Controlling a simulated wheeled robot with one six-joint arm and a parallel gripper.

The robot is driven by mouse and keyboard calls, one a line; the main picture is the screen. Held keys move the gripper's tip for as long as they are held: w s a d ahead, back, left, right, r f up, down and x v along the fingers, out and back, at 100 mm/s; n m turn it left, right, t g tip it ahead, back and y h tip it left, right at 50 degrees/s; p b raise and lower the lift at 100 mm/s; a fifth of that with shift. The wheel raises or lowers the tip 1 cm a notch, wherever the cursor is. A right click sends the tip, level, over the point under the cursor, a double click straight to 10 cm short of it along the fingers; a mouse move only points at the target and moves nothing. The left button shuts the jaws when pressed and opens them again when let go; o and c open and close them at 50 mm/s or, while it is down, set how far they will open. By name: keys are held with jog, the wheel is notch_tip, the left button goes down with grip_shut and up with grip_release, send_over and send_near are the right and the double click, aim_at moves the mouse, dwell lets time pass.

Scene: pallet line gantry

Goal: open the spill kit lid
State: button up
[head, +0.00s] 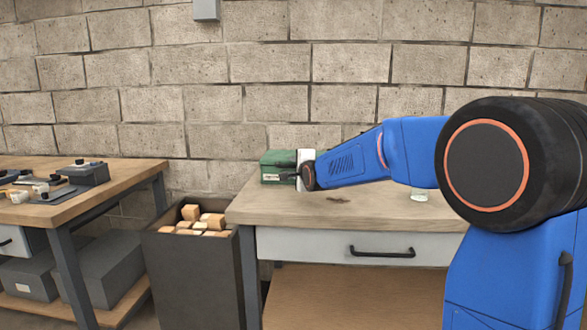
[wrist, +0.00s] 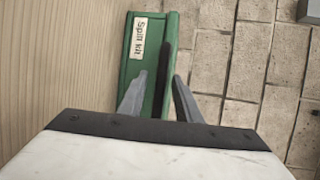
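The green spill kit box (head: 278,160) stands at the left back of the wooden workbench in the head view, partly hidden by my gripper. In the wrist view the spill kit (wrist: 134,66) shows its white "Spill kit" label, and its lid looks shut. A dark bar (wrist: 168,45) runs along its right side. My gripper (wrist: 160,76) is over the box with its two grey fingers apart, one on each side of the bar. I cannot tell whether either finger touches it. In the head view my gripper (head: 289,177) is at the box's front right.
The workbench (head: 375,213) has a drawer with a black handle; a small dark item (head: 338,199) lies on top. A dark bin (head: 192,270) of wooden blocks stands left of it. Another bench (head: 95,182) holds parts. A block wall (head: 340,45) rises close behind.

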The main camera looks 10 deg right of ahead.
grip_shut()
